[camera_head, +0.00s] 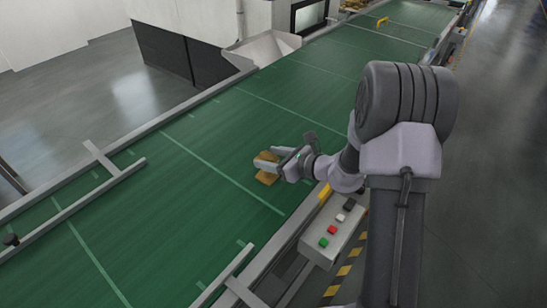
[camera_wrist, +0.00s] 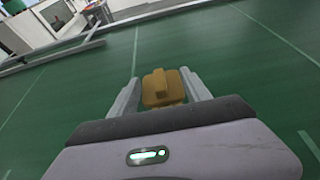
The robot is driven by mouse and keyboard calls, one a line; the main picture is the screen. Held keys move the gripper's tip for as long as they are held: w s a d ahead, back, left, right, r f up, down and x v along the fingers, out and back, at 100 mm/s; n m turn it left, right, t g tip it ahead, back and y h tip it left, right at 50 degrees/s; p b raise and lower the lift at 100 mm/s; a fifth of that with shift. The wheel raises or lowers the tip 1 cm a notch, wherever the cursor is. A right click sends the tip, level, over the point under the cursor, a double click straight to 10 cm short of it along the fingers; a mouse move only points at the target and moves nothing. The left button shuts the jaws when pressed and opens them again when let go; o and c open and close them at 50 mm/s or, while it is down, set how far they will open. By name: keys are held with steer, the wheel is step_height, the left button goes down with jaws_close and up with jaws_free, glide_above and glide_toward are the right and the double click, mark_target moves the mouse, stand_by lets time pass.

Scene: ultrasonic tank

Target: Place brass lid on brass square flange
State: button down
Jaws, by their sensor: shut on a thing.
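My gripper (camera_head: 264,157) is over the green conveyor belt, its fingers on either side of a brass piece that I take for the brass lid (camera_head: 267,155). In the wrist view the lid (camera_wrist: 158,82) shows as a brass block with a raised part between the two fingers. More brass shows just below the fingers in the head view, which looks like the brass square flange (camera_head: 267,178) on the belt. The fingers partly hide both pieces. I cannot tell whether lid and flange touch.
The green belt (camera_head: 215,150) is clear around the gripper. A control box (camera_head: 332,232) with coloured buttons stands at the belt's near edge. Metal guide rails (camera_head: 100,190) run along the left side, and a grey chute (camera_head: 268,48) stands at the far edge.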

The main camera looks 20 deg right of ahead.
steer(key=f, duration=0.3)
steer(key=shift+s+d+b, duration=0.1)
steer(key=shift+d+b, duration=0.2)
steer(key=shift+b, duration=0.1)
steer(key=shift+s+r, duration=0.2)
steer(key=shift+r, duration=0.05)
steer(key=shift+a, duration=0.25)
steer(key=shift+w+f, duration=0.15)
steer(key=shift+f, duration=0.1)
steer(key=shift+c, duration=2.4)
jaws_free()
steer(key=shift+r, duration=0.15)
